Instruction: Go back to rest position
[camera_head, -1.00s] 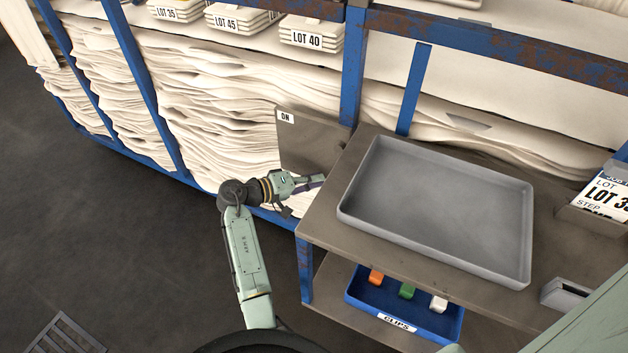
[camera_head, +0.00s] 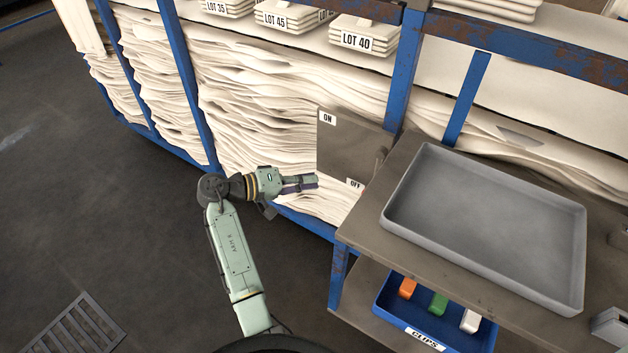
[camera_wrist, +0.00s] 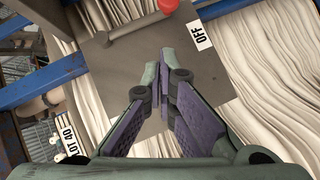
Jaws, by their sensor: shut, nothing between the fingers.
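My gripper (camera_head: 303,183) is shut and empty. In the head view it hangs in front of the stacked white cloth, left of the grey switch panel (camera_head: 345,148) with ON and OFF labels. In the wrist view my gripper (camera_wrist: 164,80) points at the grey panel (camera_wrist: 125,60), with a gap that I cannot measure. The OFF label (camera_wrist: 200,36) shows there beside a grey lever with a red knob (camera_wrist: 168,6).
A shelf unit (camera_head: 345,237) carries an empty grey tray (camera_head: 490,225). Below is a blue CLIPS bin (camera_head: 390,312) with orange, green and white clips. Blue posts (camera_head: 405,70) frame the cloth. Open floor (camera_head: 90,220) lies to the left.

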